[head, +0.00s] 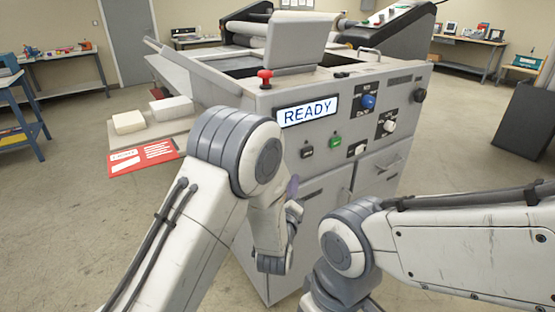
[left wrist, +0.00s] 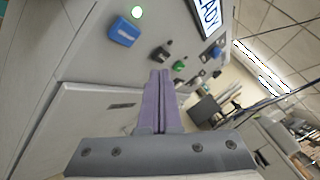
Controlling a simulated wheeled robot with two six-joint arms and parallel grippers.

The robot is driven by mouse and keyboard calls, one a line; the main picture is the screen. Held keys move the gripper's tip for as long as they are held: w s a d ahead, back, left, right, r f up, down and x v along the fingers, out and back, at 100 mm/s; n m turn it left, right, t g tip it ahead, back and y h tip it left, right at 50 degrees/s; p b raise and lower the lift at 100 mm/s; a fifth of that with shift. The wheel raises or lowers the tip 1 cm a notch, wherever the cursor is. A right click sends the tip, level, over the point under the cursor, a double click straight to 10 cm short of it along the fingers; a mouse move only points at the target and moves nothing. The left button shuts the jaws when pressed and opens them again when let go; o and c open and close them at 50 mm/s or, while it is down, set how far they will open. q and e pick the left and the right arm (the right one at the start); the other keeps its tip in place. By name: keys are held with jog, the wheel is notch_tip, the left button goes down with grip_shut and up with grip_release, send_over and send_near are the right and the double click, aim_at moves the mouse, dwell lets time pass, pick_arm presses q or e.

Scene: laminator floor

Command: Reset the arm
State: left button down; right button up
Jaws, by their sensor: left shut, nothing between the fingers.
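My left gripper (head: 292,187) is mostly hidden behind my left arm in the head view, and its purple fingers show in front of the laminator's front panel. In the left wrist view the two purple fingers of my left gripper (left wrist: 158,76) lie together, shut and empty. They point toward the panel; whether they touch it cannot be told. The laminator (head: 285,105) stands ahead, with a display (head: 307,110) reading READY. My right arm (head: 440,240) comes in from the right; its gripper does not show.
A dark bin (head: 528,120) stands right.

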pick_arm(q)
jog(key=s+a+f+n+g+y, duration=0.2)
jog(key=s+a+f+n+g, duration=0.2)
jog(key=a+n+g, duration=0.75)
jog(key=s+a+f+n+g+y, duration=0.15)
jog(key=s+a+n, duration=0.25)
jog(key=s+n, duration=0.5)
jog(key=s+a+n+g, duration=0.3)
jog(key=s+a+n, duration=0.1)
jog(key=s+n, duration=0.5)
jog(key=s+d+r+m+g+h+p, duration=0.1)
jog(key=s+d+r+m+g+p, duration=0.1)
jog(key=s+d+r+m+p, duration=0.6)
jog(key=s+d+r+m, duration=0.1)
jog(key=s+d+r, duration=0.4)
jog(key=s, duration=0.1)
jog(key=shift+s+d+r+g, duration=0.15)
jog(key=shift+s+d+g, duration=0.15)
jog(key=shift+s, duration=0.05)
